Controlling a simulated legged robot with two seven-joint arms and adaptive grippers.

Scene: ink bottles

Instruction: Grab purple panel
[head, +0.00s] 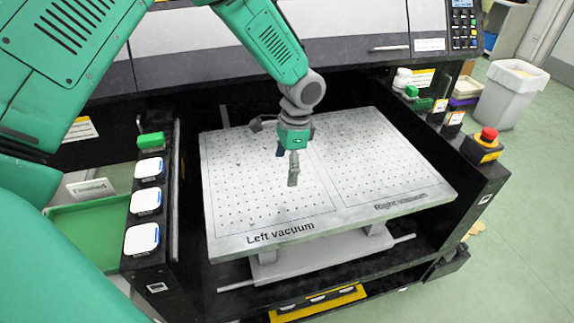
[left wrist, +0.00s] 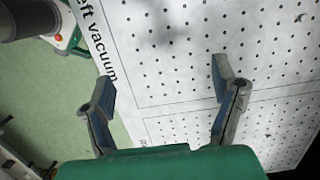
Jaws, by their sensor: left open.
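My left gripper (head: 292,168) points down over the left half of a white perforated vacuum table (head: 385,170). In the left wrist view the left gripper (left wrist: 165,82) has its two fingers spread apart, with nothing between them. The table's hole pattern and part of its "Left vacuum" lettering show beyond the fingers. The exact height of the fingertips above the table is hard to tell. I cannot make out a purple panel in either view; the table's visible surface is bare. My right gripper is not in view.
A green tray (head: 92,228) lies farther left. A red emergency button (head: 488,135) sits at the right.

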